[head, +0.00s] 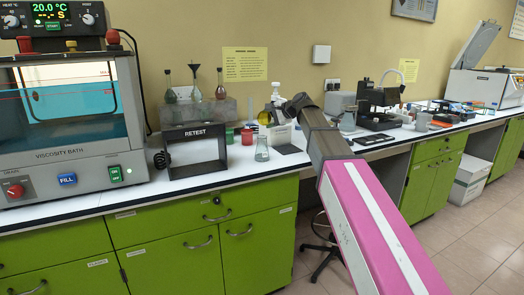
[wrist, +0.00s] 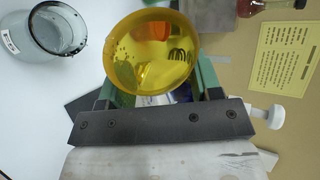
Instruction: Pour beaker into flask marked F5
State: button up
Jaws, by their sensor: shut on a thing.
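My gripper (head: 270,117) is shut on the beaker (head: 264,118), which holds yellow liquid, above the white bench. In the wrist view the beaker (wrist: 150,50) shows its round yellow mouth between my green gripper fingers (wrist: 157,88). A clear conical flask (head: 262,152) stands upright on the bench near the front edge, a little below the beaker in the head view. A clear glass flask with a dark rim and white label also shows in the wrist view (wrist: 55,32), apart from the beaker. Its label is too small to read.
Several flasks stand in a grey rack (head: 235,112) at the back. The viscosity bath (head: 65,130) fills the left. A dark flat plate (head: 287,149) lies right of the flask.

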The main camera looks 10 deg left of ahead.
jog(key=shift+w+f+m+g+b, duration=0.15)
jog(key=shift+f+m+g+b, duration=0.65)
jog(key=shift+g, duration=0.3)
jog(key=shift+r+m+g+b, duration=0.35)
jog(key=shift+m+g, duration=0.15)
jog(key=shift+m, duration=0.1)
jog(key=shift+f+m+g, duration=0.3)
jog(key=shift+f, duration=0.05)
jog(key=shift+w+r+g+y+b, duration=0.1)
jog(key=shift+w+g+y+b, duration=0.05)
jog(key=shift+g+y+b, duration=0.15)
jog(key=w+r+m, duration=0.1)
jog(key=r, duration=0.2)
jog(key=r+m+g+b, duration=0.1)
jog(key=r, duration=0.1)
jog(key=w+r+m+g, duration=0.1)
jog(key=r, duration=0.2)
jog(key=shift+w+d+r+y+b, duration=0.3)
jog(key=shift+w+y+b, duration=0.05)
jog(key=shift+y, duration=0.05)
jog(key=shift+w+r+g, duration=0.1)
jog(key=shift+r+g, duration=0.3)
jog(key=shift+g, duration=0.1)
jog(key=shift+w+d+r+m+g+y+b, duration=0.15)
jog(key=shift+w+r+m+g+y+b, duration=0.15)
jog(key=shift+m+g+b, duration=0.4)
